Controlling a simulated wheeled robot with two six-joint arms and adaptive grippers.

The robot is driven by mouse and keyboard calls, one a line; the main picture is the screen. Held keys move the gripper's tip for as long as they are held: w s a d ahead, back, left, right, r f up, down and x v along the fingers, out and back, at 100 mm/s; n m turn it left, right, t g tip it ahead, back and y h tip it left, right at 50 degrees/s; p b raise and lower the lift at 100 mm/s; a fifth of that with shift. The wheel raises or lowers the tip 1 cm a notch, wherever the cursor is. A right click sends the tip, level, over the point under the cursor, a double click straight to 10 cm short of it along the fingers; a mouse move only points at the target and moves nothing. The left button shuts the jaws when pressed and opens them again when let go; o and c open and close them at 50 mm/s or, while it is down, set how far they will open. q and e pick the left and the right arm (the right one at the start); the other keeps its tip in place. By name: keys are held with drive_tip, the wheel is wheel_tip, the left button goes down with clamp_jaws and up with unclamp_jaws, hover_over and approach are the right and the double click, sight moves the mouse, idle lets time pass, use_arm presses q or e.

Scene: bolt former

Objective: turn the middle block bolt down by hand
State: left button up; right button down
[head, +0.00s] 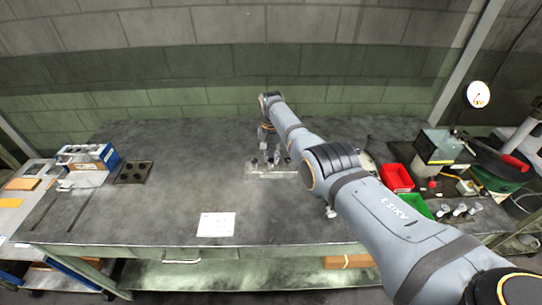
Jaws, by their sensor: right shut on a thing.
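A low grey metal block (257,173) lies on the workbench near the middle of the head view, with bolts standing along it. My right arm reaches in from the lower right. My right gripper (270,161) points down over the block and is shut on a bolt there. The bolt itself is small and mostly hidden by the fingers, so how far it is turned in cannot be told. Part of the block's right side is hidden by my arm. My left gripper is out of view.
A white sheet (216,224) lies on the bench (130,215) in front. A dark plate with holes (134,172) and a blue-white box (88,157) stand at left. A red bin (397,178) and green bin (415,205) stand at right. The bench's middle left is clear.

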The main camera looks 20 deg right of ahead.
sight(271, 160)
drive_tip(key=m, duration=0.6)
drive_tip(key=shift+w+r+m, duration=0.1)
drive_tip(key=shift+r+m, duration=0.05)
drive_tip(key=shift+m, duration=0.15)
drive_tip(key=m, duration=0.5)
drive_tip(key=shift+m, duration=0.4)
drive_tip(key=c, duration=1.3)
unclamp_jaws()
drive_tip(key=shift+o, duration=0.7)
wheel_tip(271, 160, up, 12)
